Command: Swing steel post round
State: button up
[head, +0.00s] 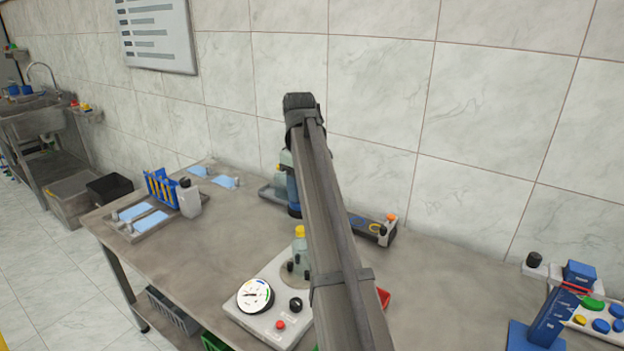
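A white-based device (245,318) stands at the front middle of the steel bench. It carries a round dial (255,295), a black knob (296,304) and a red button (281,324). At its back is a round grey plate (291,281) with small black pegs and a clear bottle with a yellow cap (300,231). A long dark grey beam slants up through the middle and hides the device's right side and the bench behind. I cannot pick out a steel post for certain. My gripper's fingers do not show.
Behind the beam are bottles in a tray (267,193) and a dark tray (375,229). At left stand a blue rack (160,187) and a grey bottle (189,198). A blue stand (548,322) is at far right. The bench's left middle (215,250) is clear.

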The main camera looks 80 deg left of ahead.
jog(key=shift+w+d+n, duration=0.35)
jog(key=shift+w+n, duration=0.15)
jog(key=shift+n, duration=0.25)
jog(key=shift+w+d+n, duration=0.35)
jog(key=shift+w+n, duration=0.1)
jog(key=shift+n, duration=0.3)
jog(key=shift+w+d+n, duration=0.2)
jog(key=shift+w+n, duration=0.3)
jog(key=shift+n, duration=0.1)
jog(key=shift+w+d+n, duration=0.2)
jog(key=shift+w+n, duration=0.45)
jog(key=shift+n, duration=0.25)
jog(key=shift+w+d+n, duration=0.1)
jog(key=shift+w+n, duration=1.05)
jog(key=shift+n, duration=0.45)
